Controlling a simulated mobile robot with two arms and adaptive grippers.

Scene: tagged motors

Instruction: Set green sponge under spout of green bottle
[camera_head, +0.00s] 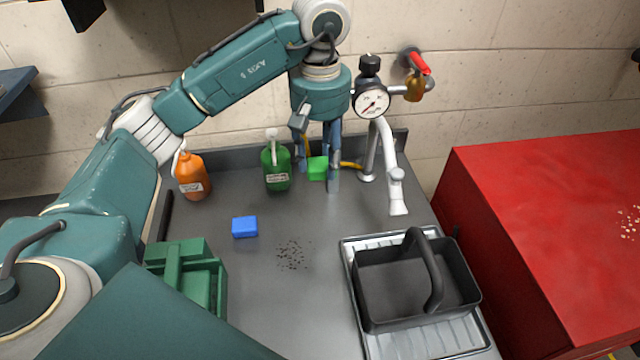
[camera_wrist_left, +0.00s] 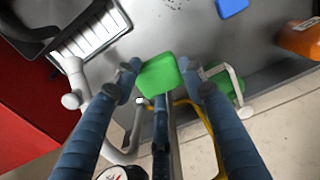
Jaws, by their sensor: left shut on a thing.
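The green sponge (camera_head: 317,168) is at the back of the grey counter, between the fingers of my left gripper (camera_head: 318,178), which is shut on it. In the left wrist view the sponge (camera_wrist_left: 160,76) sits between the two blue fingertips (camera_wrist_left: 160,82). The green bottle (camera_head: 276,168), with a white pump spout and a label, stands just left of the sponge in the head view. In the left wrist view the bottle (camera_wrist_left: 232,84) is partly hidden behind a finger. My right gripper is in neither view.
An orange bottle (camera_head: 191,176) stands at the back left, and a blue sponge (camera_head: 244,227) lies on the counter (camera_head: 300,320). A faucet (camera_head: 390,165) rises right of the gripper. A dark caddy (camera_head: 385,325) sits on a white drainer (camera_head: 349,262); a green crate (camera_head: 222,290) is front left.

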